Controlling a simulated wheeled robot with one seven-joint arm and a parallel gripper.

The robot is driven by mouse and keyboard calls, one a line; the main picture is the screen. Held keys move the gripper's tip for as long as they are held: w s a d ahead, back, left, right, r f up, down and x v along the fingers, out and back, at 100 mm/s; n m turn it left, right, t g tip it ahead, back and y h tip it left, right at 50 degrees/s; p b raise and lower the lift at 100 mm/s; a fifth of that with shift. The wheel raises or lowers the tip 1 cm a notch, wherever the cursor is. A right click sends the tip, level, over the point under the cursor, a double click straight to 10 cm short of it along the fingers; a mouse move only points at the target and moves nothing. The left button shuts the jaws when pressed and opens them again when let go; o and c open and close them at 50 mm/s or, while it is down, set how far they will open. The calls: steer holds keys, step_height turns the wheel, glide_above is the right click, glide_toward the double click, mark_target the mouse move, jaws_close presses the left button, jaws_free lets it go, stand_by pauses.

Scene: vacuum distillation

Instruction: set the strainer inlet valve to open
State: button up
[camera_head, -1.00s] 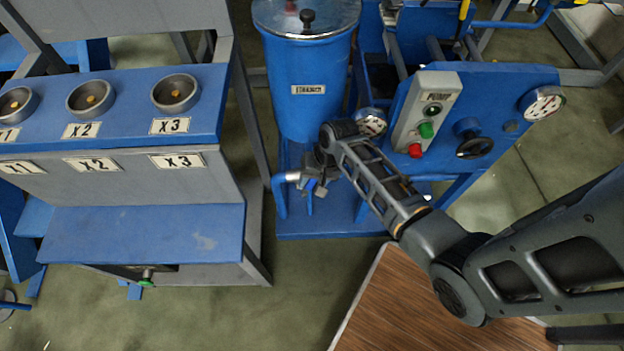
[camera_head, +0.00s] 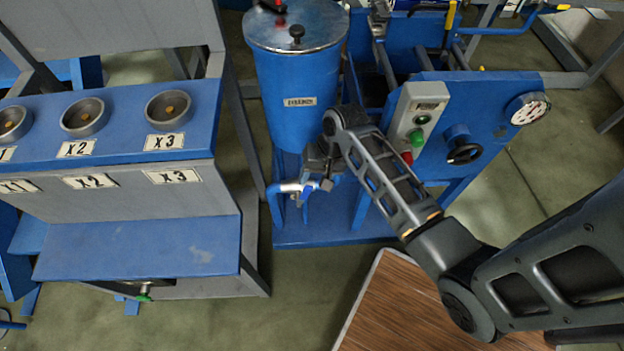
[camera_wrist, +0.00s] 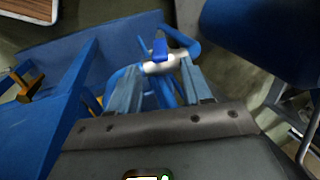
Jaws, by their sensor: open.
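A small valve (camera_head: 290,187) with a pale metal body and a blue handle sits on the blue pipe at the lower front of the blue tank (camera_head: 299,80). It appears to be the strainer inlet valve. My gripper (camera_head: 310,184) is right at it, partly covering it in the head view. In the wrist view, the blue handle (camera_wrist: 160,48) stands up from the pale valve body (camera_wrist: 162,66), just beyond and between the fingertips of my open gripper (camera_wrist: 158,76). I cannot tell whether a finger touches it.
A blue panel right of the tank carries a push-button box (camera_head: 418,118), a black handwheel (camera_head: 464,153) and a gauge (camera_head: 528,108). A blue-grey bench (camera_head: 140,245) labelled X1 to X3 stands left. A brown wooden surface (camera_head: 420,305) lies below my arm.

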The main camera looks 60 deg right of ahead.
mark_target(304, 197)
steer(key=shift+c, duration=0.5)
steer(key=shift+c, duration=0.7)
steer(key=n, duration=0.1)
steer(key=w+a+n, duration=0.1)
steer(key=n, duration=0.1)
steer(key=shift+r+p, duration=0.15)
steer(key=shift+p, duration=0.15)
steer(key=c, duration=0.3)
steer(key=n, duration=0.2)
steer(key=w+a+n+g, duration=0.1)
steer(key=n, duration=0.1)
steer(key=n+p, duration=0.1)
steer(key=n, duration=0.2)
steer(key=shift+w+a+r+g, duration=0.2)
steer(key=shift+w+a+g, duration=0.1)
steer(key=shift+a, duration=0.05)
jaws_close()
steer(key=w+a+r+n+g+h+p, duration=0.1)
steer(key=w+r+n+g+h+p, duration=0.1)
steer(key=n, duration=1.1)
steer(key=w+r+n+g+h+p, duration=0.1)
steer(key=w+r+n+g, duration=0.1)
steer(key=n, duration=1)
step_height(304, 197, down, 10)
steer(key=s+d+n, duration=0.1)
steer(key=s, duration=0.1)
steer(key=shift+r+t, duration=0.15)
steer(key=shift+t, duration=0.15)
